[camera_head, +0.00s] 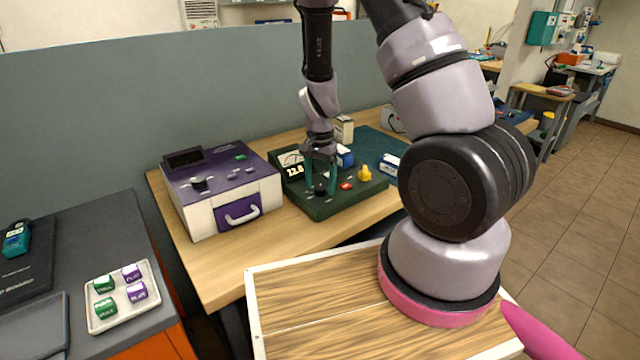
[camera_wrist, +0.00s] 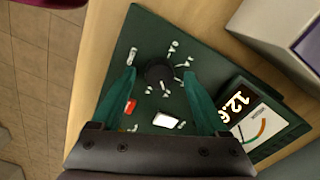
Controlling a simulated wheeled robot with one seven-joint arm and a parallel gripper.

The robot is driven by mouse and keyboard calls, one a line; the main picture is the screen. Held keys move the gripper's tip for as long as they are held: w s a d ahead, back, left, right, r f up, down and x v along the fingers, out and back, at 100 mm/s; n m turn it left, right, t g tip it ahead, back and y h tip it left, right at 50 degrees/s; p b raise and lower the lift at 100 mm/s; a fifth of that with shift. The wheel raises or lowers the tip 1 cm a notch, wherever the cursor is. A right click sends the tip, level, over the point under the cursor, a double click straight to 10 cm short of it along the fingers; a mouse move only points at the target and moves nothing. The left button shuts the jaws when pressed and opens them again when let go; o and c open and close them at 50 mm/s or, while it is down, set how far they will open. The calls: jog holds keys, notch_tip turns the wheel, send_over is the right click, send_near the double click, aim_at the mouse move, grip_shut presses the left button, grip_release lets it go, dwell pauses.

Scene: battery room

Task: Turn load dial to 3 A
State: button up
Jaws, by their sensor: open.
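A dark green load tester (camera_head: 330,207) sits on the wooden bench. It has a lit number display and a needle meter (camera_wrist: 262,128). The round black load dial (camera_wrist: 158,73) is on its top face, with several small white marks around it. The marks are too small to read, and I cannot tell where the dial points. My gripper (camera_head: 320,190) points down over the tester's front part. Its teal fingers are open, one on each side of the dial in the wrist view (camera_wrist: 160,74). I cannot tell whether they touch it.
A red button (camera_wrist: 130,106) and a yellow knob (camera_head: 365,174) are on the tester near my fingers. A purple and white case (camera_head: 200,215) stands close on the left. A tray (camera_head: 93,322) with green and purple blocks lies on the grey table.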

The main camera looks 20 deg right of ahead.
notch_tip(320, 180, up, 10)
jog(key=shift+r, duration=0.25)
dwell(0.3)
notch_tip(320, 180, up, 18)
jog(key=n+t+y, duration=0.3)
send_over(320, 187)
jog(key=s, duration=0.5)
jog(key=s+d+r+n+t+h, duration=0.1)
jog(key=s+r+t, duration=0.3)
jog(key=s+r, duration=0.6)
jog(key=shift+s+d+r+n, duration=0.2)
jog(key=shift+s+d+n, duration=0.5)
jog(key=shift+s, duration=0.15)
